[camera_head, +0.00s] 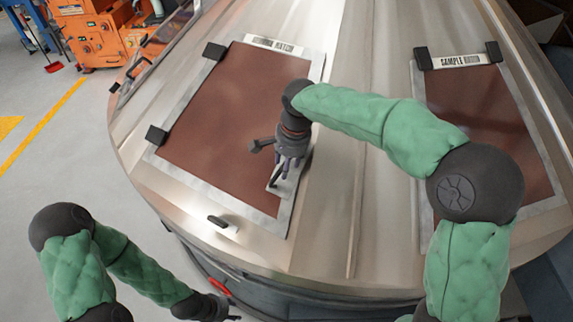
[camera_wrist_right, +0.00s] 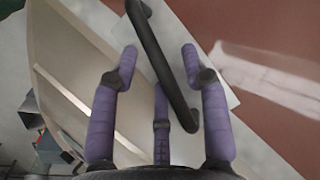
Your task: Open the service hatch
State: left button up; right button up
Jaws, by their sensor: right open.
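The service hatch (camera_head: 224,120) is the left reddish-brown panel with a grey frame on the metal housing, and it lies closed. Its top label (camera_head: 275,45) is hard to read. A dark bar handle (camera_head: 275,178) sits at its lower right corner. My right gripper (camera_head: 287,172) is over this handle. In the right wrist view the open purple fingers (camera_wrist_right: 160,85) stand on both sides of the dark handle bar (camera_wrist_right: 165,65); I cannot tell whether they touch it. My left gripper (camera_head: 222,308) is low at the bottom, away from the hatch, its fingers too small to judge.
Dark hinges (camera_head: 214,51) line the left hatch's left edge. A small latch (camera_head: 217,221) is on the housing below. Orange equipment (camera_head: 95,35) stands far left.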

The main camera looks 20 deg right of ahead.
jog(key=shift+w+f, duration=0.1)
jog(key=shift+f, duration=0.3)
jog(key=shift+c, duration=0.3)
grip_shut()
jog(key=shift+a+r, duration=0.1)
